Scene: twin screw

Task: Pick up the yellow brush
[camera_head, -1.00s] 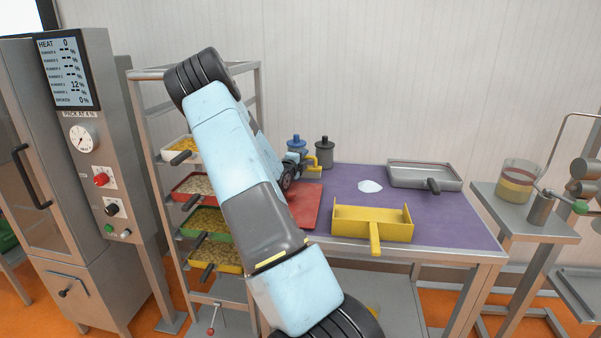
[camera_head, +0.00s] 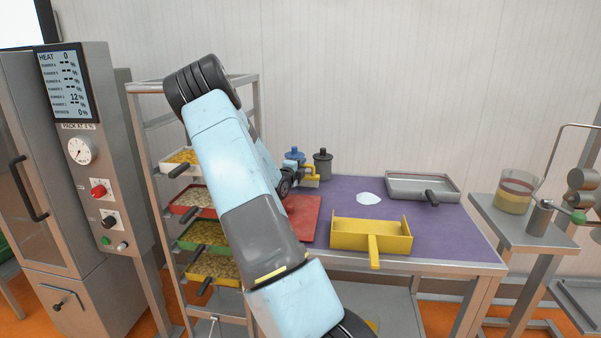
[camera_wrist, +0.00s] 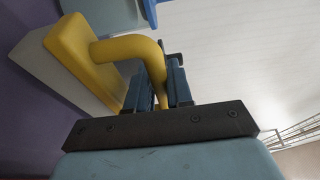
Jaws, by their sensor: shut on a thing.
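The yellow brush (camera_head: 309,171) is at the back left of the purple table in the head view, close to the lidded pots. In the wrist view its yellow body (camera_wrist: 69,42) has a pale grey block below it, and its curved yellow handle (camera_wrist: 128,48) runs between my fingers. My gripper (camera_wrist: 160,88) is shut on this handle. In the head view my arm hides part of the gripper (camera_head: 290,180). I cannot tell whether the brush touches the table.
A blue-lidded pot (camera_head: 294,155) and a grey pot (camera_head: 323,165) stand behind. A tray rack (camera_head: 141,125) is at left.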

